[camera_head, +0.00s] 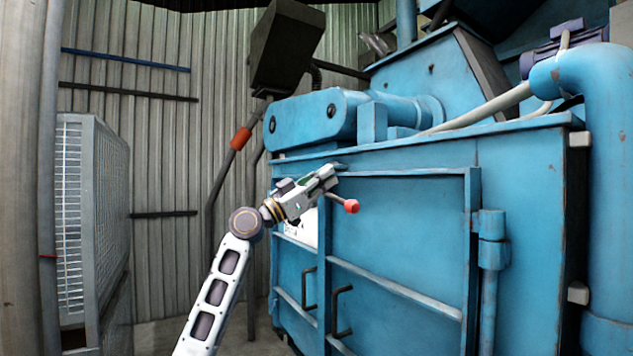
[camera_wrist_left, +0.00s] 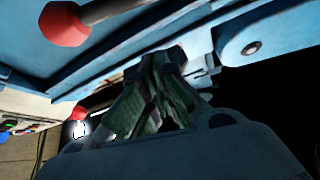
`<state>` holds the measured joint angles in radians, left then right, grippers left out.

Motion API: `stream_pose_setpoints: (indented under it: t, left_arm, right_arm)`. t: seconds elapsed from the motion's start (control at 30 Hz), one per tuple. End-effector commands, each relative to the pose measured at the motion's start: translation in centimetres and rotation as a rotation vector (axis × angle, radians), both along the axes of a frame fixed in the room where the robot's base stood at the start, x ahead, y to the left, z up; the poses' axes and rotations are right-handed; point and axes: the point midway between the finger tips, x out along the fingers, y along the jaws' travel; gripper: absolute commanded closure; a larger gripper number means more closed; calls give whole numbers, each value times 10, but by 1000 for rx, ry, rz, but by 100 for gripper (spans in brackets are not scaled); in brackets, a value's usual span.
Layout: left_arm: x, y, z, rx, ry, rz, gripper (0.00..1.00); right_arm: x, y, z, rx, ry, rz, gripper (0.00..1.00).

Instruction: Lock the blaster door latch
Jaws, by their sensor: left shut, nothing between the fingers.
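The blue blaster door (camera_head: 400,235) stands in the middle of the head view and looks closed in its frame. The latch handle, a short rod with a red knob (camera_head: 351,206), sticks out near the door's upper left. The knob also shows at the upper left of the left wrist view (camera_wrist_left: 64,24). My left gripper (camera_head: 331,175) is shut and empty, near the door's top edge, just above and left of the knob. In the wrist view its fingertips (camera_wrist_left: 165,62) are close to blue metal, apart from the knob; contact with the metal is unclear. The latch's catch is not clearly seen.
Two dark handles (camera_head: 342,312) sit low on the door's left side. A hinge (camera_head: 491,240) is on its right. A dark box on a post (camera_head: 286,45) with an orange-red sleeve (camera_head: 240,138) stands behind my left arm. A grey mesh cabinet (camera_head: 92,220) is far left.

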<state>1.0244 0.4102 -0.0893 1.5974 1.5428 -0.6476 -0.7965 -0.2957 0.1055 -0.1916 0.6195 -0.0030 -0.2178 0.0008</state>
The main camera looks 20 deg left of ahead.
Motion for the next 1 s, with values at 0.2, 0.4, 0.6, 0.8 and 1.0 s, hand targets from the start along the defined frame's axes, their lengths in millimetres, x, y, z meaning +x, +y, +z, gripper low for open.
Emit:
stream_pose_setpoints:
  t: [0.2,0.4,0.6,0.8,1.0]
  left_arm:
    - [8,-6,-3,0,3,-1,100]
    - [12,-5,-16,0,3,-1,100]
    - [16,-4,-29,0,3,-1,100]
    - [17,-4,-34,0,0,-1,100]
    - [17,-4,-34,0,0,-1,100]
  right_arm:
    - [-3,7,4,7,4,1,100]
    - [1,3,6,3,-1,1,100]
    - [7,3,8,3,-8,1,100]
    - [9,3,9,3,-10,2,100]
    - [8,3,9,4,-9,2,100]
